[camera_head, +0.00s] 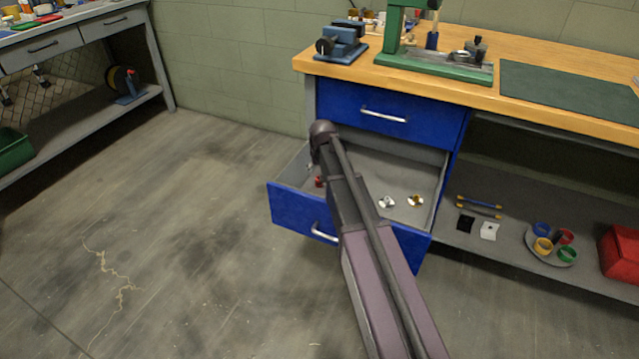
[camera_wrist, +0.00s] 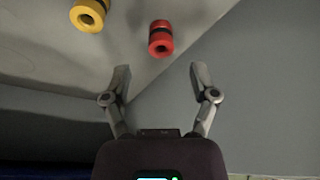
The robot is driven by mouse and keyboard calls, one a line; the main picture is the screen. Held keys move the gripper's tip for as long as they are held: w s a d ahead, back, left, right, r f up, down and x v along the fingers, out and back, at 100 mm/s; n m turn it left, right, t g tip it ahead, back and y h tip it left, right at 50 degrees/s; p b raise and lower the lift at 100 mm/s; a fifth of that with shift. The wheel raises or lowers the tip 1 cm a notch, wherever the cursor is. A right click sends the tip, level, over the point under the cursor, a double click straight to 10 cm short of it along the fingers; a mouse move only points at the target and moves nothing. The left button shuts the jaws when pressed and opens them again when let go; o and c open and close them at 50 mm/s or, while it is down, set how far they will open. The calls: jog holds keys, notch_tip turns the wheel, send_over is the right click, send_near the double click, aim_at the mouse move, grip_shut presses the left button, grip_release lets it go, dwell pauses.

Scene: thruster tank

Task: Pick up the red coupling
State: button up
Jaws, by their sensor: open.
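The red coupling (camera_wrist: 167,45) lies in the open drawer (camera_head: 290,205), in the top middle of the wrist view, with a dark band around it and an end hole facing the camera. In the head view a small red piece (camera_head: 319,182) shows at the drawer's left, beside my arm. My gripper (camera_wrist: 160,74) is open and empty in the wrist view. The coupling is beyond the fingertips, about centred between them and not touched. A yellow coupling (camera_wrist: 98,14) lies up and left of it. My arm hides part of the drawer in the head view, and my fingers cannot be made out there.
A silver piece (camera_head: 386,201) and a brass-coloured piece (camera_head: 416,200) lie at the drawer's right. Drawer walls stand close around my gripper. A closed blue drawer (camera_head: 350,103) and the wooden bench top (camera_head: 430,82) are above. A lower shelf (camera_head: 500,190) holds small parts at right.

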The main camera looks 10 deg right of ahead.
jog(key=shift+f, duration=0.1)
jog(key=shift+b+x, duration=2.55)
grip_shut()
